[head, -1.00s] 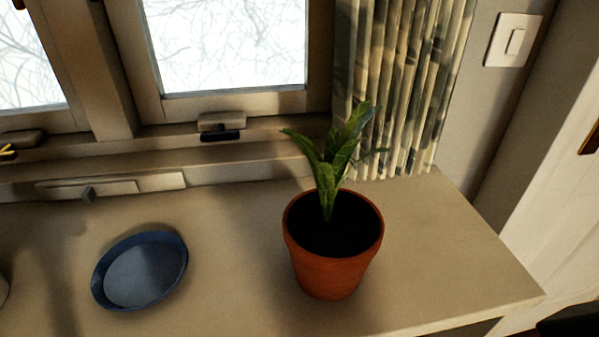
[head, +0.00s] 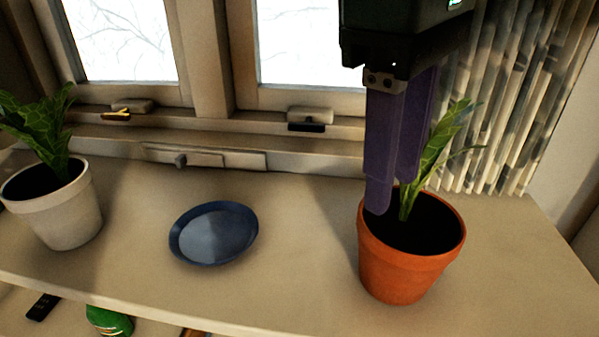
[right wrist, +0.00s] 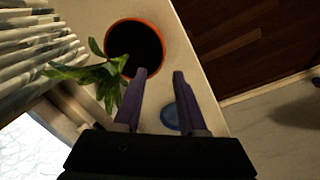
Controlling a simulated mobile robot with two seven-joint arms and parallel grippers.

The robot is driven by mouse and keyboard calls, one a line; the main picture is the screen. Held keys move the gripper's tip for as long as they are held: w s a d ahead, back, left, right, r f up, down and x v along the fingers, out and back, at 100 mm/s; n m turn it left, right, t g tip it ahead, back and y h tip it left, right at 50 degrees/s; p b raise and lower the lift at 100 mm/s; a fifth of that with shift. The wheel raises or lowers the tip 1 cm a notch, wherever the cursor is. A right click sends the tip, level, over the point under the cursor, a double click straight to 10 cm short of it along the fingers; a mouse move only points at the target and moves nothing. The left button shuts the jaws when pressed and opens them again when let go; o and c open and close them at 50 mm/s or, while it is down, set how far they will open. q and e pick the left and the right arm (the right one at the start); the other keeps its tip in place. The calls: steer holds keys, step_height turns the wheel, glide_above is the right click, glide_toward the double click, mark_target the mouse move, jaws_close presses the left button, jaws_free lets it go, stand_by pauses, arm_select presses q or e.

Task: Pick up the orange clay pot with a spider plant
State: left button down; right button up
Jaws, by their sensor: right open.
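The orange clay pot (head: 405,272) with a green leafy plant (head: 436,158) stands upright on the right part of the shelf in the head view. It also shows in the right wrist view, where the pot (right wrist: 160,33) is beyond the fingertips and its leaves (right wrist: 98,70) lie left of them. My right gripper (head: 392,195) points down with purple fingers over the left side of the pot, partly covering the plant. In the right wrist view my right gripper (right wrist: 163,75) is open, with nothing between its fingers. My left gripper is not in view.
A blue dish (head: 214,234) lies left of the orange pot. A white pot with a plant (head: 62,218) stands farther left. A curtain (head: 510,95) hangs behind the orange pot, beside the window.

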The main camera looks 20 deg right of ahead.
mark_target(387, 243)
steer(key=f, duration=0.2)
steer(key=f+b, duration=0.1)
steer(key=f, duration=0.2)
steer(key=d+f, duration=0.1)
steer(key=f, duration=0.2)
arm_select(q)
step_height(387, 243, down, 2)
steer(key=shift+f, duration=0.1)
arm_select(e)
steer(key=shift+a, duration=0.1)
jaws_close()
steer(key=shift+r, duration=0.1)
stand_by(0.9)
